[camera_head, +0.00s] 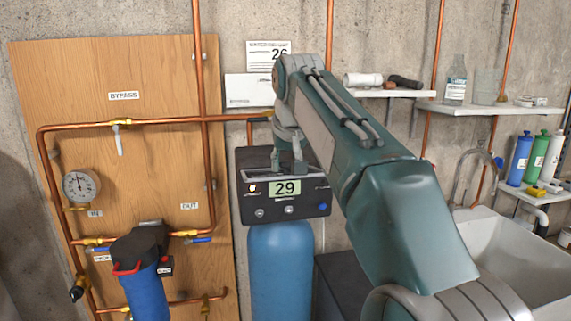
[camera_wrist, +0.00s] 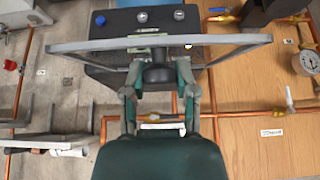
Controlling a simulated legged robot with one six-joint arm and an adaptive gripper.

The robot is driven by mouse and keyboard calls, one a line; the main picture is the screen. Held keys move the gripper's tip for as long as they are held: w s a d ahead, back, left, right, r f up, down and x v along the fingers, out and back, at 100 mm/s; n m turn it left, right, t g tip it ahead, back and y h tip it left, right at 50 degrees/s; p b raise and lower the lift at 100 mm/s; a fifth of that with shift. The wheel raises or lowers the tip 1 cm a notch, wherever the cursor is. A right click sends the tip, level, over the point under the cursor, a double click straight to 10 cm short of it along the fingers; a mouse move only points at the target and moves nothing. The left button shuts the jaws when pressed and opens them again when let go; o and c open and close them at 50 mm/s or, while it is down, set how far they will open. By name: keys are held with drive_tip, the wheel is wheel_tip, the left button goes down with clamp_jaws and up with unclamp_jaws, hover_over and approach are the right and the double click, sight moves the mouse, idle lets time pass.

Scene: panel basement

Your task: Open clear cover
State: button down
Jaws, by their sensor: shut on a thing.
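The black control head (camera_head: 283,208), with a display reading 29, sits on top of a blue tank. The clear cover (camera_head: 262,176) shows as a thin pale edge along the top of the control head. In the wrist view the clear cover (camera_wrist: 85,46) is a wide, grey-edged strip crossing in front of the head. My gripper (camera_head: 288,164) is at the cover's upper middle, shut on it. In the wrist view my gripper (camera_wrist: 159,62) has a finger on each side of the cover's middle. The exact contact is partly hidden.
A wooden panel (camera_head: 120,70) with copper pipes, a gauge (camera_head: 81,186) and a blue filter (camera_head: 146,290) stands to the left. Shelves (camera_head: 490,108) with bottles and a white sink (camera_head: 520,260) are to the right. The blue tank (camera_head: 280,270) stands below the head.

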drive_tip(key=shift+f, duration=0.1)
drive_tip(key=shift+c, duration=1.9)
unclamp_jaws()
drive_tip(key=shift+w, duration=0.15)
drive_tip(key=shift+a, duration=0.1)
drive_tip(key=a+v, duration=0.1)
drive_tip(key=v, duration=1)
drive_tip(key=shift+d+r, duration=0.3)
drive_tip(key=shift+d, duration=0.1)
